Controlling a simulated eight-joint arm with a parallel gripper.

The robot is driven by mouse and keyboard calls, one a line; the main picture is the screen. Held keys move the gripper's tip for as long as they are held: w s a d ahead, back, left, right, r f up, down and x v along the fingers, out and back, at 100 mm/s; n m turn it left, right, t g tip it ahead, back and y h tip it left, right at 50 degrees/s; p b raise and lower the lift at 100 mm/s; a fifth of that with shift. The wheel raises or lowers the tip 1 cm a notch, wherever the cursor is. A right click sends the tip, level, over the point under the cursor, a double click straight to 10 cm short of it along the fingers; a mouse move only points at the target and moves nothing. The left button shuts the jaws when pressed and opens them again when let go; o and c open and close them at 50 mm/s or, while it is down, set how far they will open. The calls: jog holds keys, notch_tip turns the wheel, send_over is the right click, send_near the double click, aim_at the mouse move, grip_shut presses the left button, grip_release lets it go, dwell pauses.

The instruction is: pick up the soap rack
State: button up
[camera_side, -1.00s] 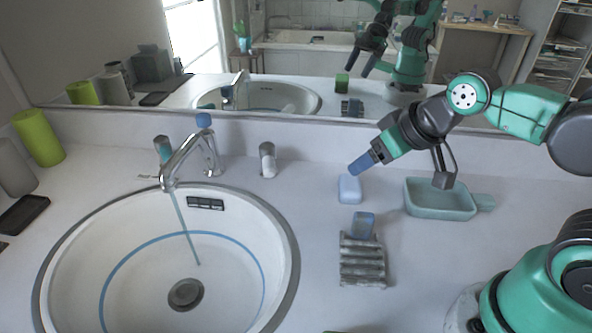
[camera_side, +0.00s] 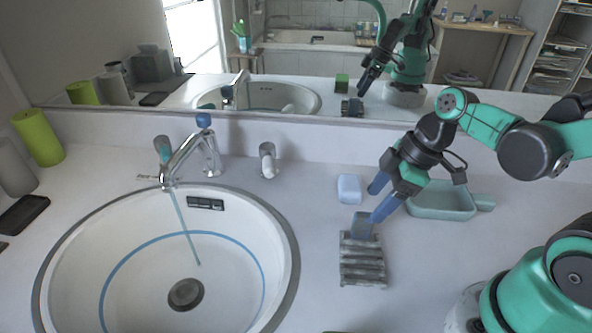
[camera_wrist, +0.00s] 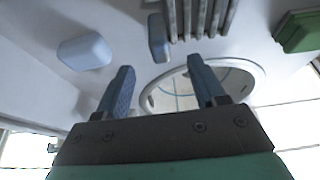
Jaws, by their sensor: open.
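The soap rack (camera_side: 362,264) is a grey slatted piece lying on the counter right of the sink. It also shows at the top of the wrist view (camera_wrist: 199,16). A small blue-grey block (camera_side: 361,226) is at its back edge; I cannot tell whether they touch. My gripper (camera_side: 376,203) is open and empty, with two blue fingers tilted down behind and right of the rack. One fingertip looks close to the block in the side view; contact is unclear. In the wrist view, the fingers (camera_wrist: 160,66) are spread below the block (camera_wrist: 158,38).
A pale blue soap bar (camera_side: 349,189) lies behind the rack. A green-blue dish (camera_side: 442,208) with a handle stands right of my gripper. The round sink (camera_side: 250,205) is on the left, and a mirror runs along the back. The counter right of the rack is clear.

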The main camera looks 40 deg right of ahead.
aim_at(365, 214)
jog(key=shift+x, duration=2.4)
grip_shut()
